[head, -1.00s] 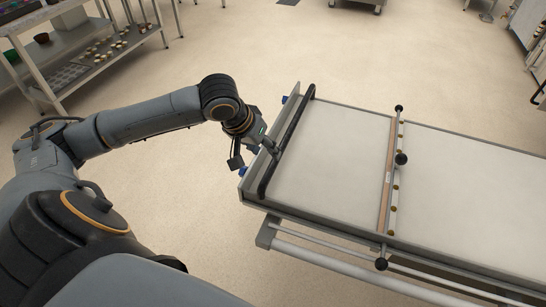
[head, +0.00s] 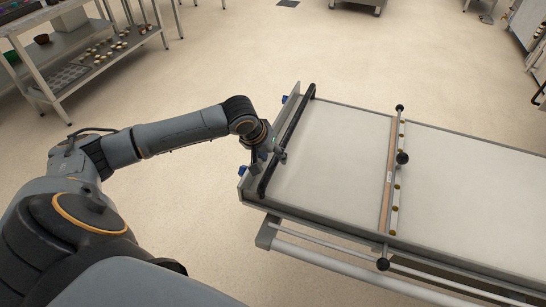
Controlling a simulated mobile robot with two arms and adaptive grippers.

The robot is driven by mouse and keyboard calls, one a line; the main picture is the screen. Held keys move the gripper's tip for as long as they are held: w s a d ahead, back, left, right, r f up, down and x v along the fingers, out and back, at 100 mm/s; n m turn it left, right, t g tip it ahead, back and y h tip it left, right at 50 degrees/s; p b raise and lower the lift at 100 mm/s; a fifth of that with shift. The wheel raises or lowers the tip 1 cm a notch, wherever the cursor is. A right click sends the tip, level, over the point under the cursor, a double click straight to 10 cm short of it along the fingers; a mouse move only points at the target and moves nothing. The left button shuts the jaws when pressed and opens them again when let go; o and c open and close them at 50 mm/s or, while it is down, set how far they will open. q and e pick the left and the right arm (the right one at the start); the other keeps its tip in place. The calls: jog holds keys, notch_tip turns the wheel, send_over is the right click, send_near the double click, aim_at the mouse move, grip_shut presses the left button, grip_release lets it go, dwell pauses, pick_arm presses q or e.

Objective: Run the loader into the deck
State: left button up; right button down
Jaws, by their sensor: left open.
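The loader (head: 330,150) stands at the right of the head view, with a pale flat bed in a grey frame. A black bar handle (head: 297,124) runs along its left end. A crossbar (head: 393,180) with black end knobs lies across the bed. My left gripper (head: 281,155) is at the black handle, near the middle of its length, with its fingertips over or just past the bar. It is open, and I cannot tell whether it touches the handle. My right gripper is out of the view. No oven deck can be made out.
A metal shelf table (head: 110,62) with small round pieces and a dark bowl (head: 42,38) stands at the upper left. A rail (head: 320,259) runs along the loader's near side. Equipment stands at the upper right edge. The floor (head: 240,55) behind the loader is clear.

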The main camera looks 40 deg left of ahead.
pick_arm(q)
jog(key=shift+w+f, duration=0.15)
jog(key=shift+f, duration=0.2)
jog(key=shift+c, duration=0.5)
grip_shut()
